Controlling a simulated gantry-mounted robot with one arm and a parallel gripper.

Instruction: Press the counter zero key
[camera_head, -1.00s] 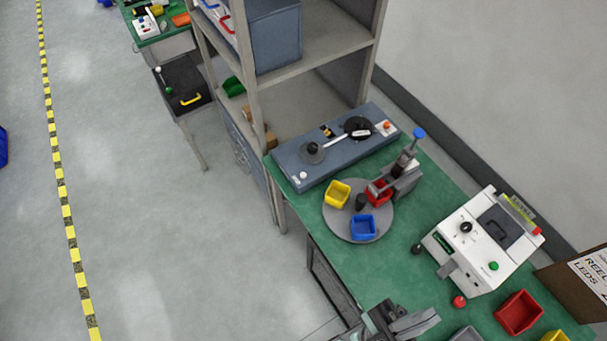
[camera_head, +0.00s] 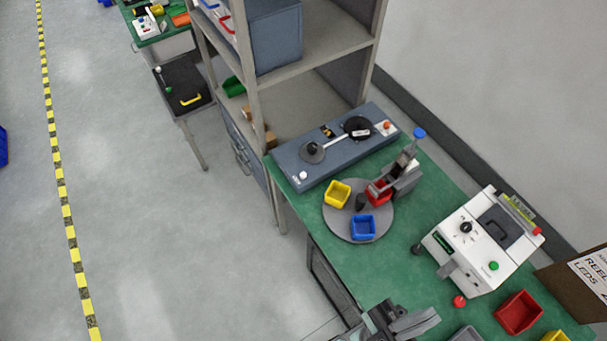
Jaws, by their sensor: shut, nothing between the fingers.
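A blue-grey reel unit (camera_head: 325,170), which looks like the counter, lies on the green bench top. It carries two dark reels joined by a pale strip. A white round key (camera_head: 303,175) sits at its near left corner and an orange key (camera_head: 388,125) on a white patch at its right end. I cannot read which key is the zero key. My gripper (camera_head: 425,319) is at the bottom edge, shut and empty, well apart from the reel unit. Part of it is cut off by the frame.
A round grey plate (camera_head: 342,222) with yellow, blue and red bins lies between my gripper and the reel unit. A press with a blue knob (camera_head: 419,133) stands beside it. A white machine (camera_head: 484,242) is on the right. Shelf posts (camera_head: 255,90) rise behind the bench.

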